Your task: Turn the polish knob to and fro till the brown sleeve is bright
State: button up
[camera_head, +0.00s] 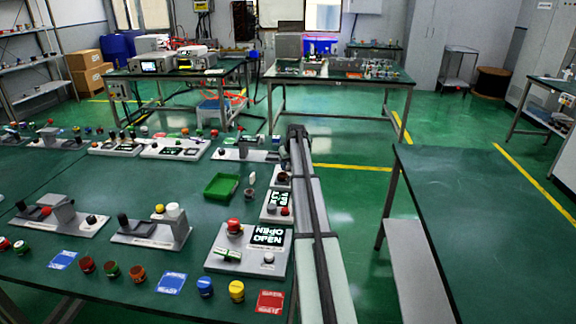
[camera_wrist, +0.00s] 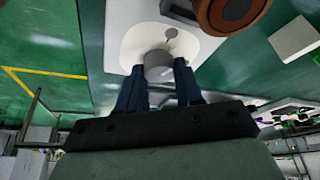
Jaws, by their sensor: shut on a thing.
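The grey polish knob (camera_wrist: 158,66) stands on a round white patch of a pale plate in the wrist view. My gripper (camera_wrist: 160,72) has its two dark blue fingers closed on either side of the knob. The brown sleeve (camera_wrist: 228,12) is a round brown ring with a dark centre, cut by the top edge to the right of the knob. It looks dull brown and stands apart from my fingers. In the head view my arm hides most of this station, and my gripper cannot be made out there.
A small grey dot marks the white patch above the knob. In the head view, a panel with a red button (camera_head: 234,225) and a lit display lies left of my arm. A green tray (camera_head: 221,187) lies beyond it. Several other panels crowd the table. A bare green table (camera_head: 480,200) is at right.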

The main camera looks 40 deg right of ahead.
jog(key=o, duration=1)
jog(key=shift+o, duration=0.2)
jog(key=v, duration=1.4)
